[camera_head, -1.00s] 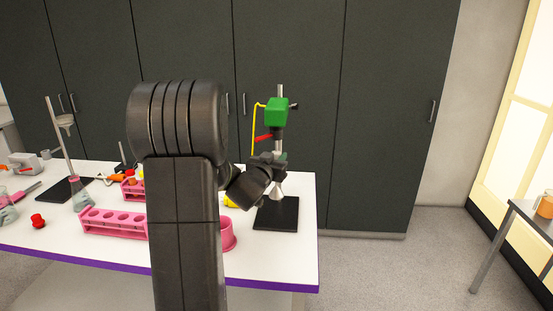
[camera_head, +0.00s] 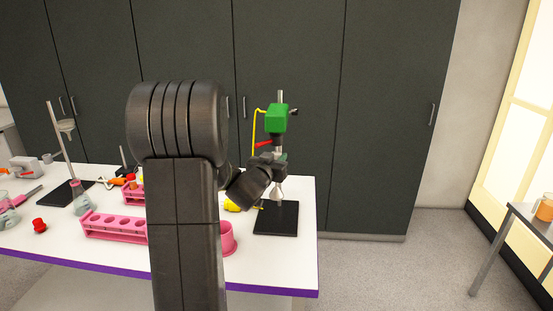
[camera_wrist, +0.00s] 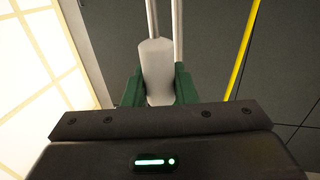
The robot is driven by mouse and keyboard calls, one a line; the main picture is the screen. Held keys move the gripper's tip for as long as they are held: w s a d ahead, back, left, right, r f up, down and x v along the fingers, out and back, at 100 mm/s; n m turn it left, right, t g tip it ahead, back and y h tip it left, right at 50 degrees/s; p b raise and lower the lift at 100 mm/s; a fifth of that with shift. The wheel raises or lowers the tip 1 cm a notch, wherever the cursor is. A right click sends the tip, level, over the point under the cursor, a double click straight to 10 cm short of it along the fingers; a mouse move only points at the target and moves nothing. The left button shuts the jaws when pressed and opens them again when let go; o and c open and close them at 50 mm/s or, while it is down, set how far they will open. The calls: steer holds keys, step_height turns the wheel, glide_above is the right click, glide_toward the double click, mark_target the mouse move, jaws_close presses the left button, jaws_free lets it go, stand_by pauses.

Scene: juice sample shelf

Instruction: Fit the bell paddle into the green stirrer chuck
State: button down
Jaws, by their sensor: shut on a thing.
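The green stirrer (camera_head: 277,118) is mounted on an upright rod over a black base plate (camera_head: 276,217), with its chuck (camera_head: 278,138) on the underside. My gripper (camera_head: 277,165) is shut on the bell paddle (camera_head: 278,194) just below the chuck. The paddle's pale bell hangs under my gripper, above the plate. In the wrist view, the pale paddle (camera_wrist: 157,70) stands between the green fingertips, with a thin shaft running up out of the picture. The chuck is out of that view, and I cannot tell whether the shaft top is inside it.
A yellow cable (camera_head: 254,135) hangs left of the stirrer, and a red lever (camera_head: 263,144) sticks out below it. Dark cabinets (camera_head: 385,120) are behind.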

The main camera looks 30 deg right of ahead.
steer(key=shift+r, duration=0.4)
steer(key=c, duration=1.1)
jaws_free()
steer(key=shift+f, duration=0.1)
steer(key=shift+s+a+f, duration=0.1)
steer(key=shift+s+a, duration=0.3)
steer(key=shift+a, duration=0.05)
steer(key=b+v, duration=0.2)
steer(key=v, duration=1)
steer(key=shift+s+a, duration=0.15)
steer(key=shift+a, duration=0.1)
steer(key=p+x, duration=0.2)
steer(key=x, duration=1.2)
steer(key=shift+s, duration=0.1)
